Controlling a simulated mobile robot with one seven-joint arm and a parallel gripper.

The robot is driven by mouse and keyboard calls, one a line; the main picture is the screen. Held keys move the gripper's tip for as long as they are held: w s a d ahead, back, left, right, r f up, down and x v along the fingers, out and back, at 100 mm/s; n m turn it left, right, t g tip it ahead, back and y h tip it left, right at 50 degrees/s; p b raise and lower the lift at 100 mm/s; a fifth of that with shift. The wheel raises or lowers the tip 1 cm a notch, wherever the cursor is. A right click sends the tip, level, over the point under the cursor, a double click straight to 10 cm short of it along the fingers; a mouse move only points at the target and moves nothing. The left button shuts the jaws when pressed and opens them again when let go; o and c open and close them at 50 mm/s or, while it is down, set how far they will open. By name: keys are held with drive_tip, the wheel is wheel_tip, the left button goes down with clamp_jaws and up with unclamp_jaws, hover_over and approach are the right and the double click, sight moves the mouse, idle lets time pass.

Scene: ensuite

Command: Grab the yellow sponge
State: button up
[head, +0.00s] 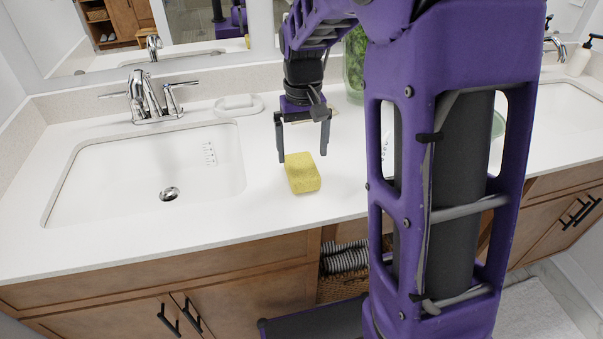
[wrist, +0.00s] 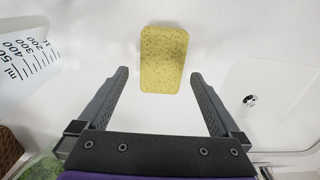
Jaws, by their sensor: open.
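The yellow sponge (head: 302,173) lies on the white countertop, just right of the left sink and near the counter's front edge. My gripper (head: 303,157) is open and points down, with its fingers above and behind the sponge in the head view. In the wrist view the sponge (wrist: 163,59) lies ahead of the two fingertips, roughly centred between them. My gripper (wrist: 158,76) shows nothing between its fingers there. I cannot tell the exact height of the fingertips above the counter.
The left sink basin (head: 105,184) has a chrome faucet (head: 146,97) behind it. A white soap dish (head: 239,105) sits behind the sponge. A green vase (head: 355,65) stands at the back. A clear measuring container (wrist: 25,55) shows at left in the wrist view. Counter around the sponge is clear.

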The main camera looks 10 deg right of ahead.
sight(302, 165)
wheel_tip(302, 165, down, 5)
drive_tip(key=shift+s+a+f+b, duration=0.1)
drive_tip(key=shift+a+f+b, duration=0.05)
drive_tip(key=shift+b, duration=0.45)
drive_tip(key=c, duration=1.2)
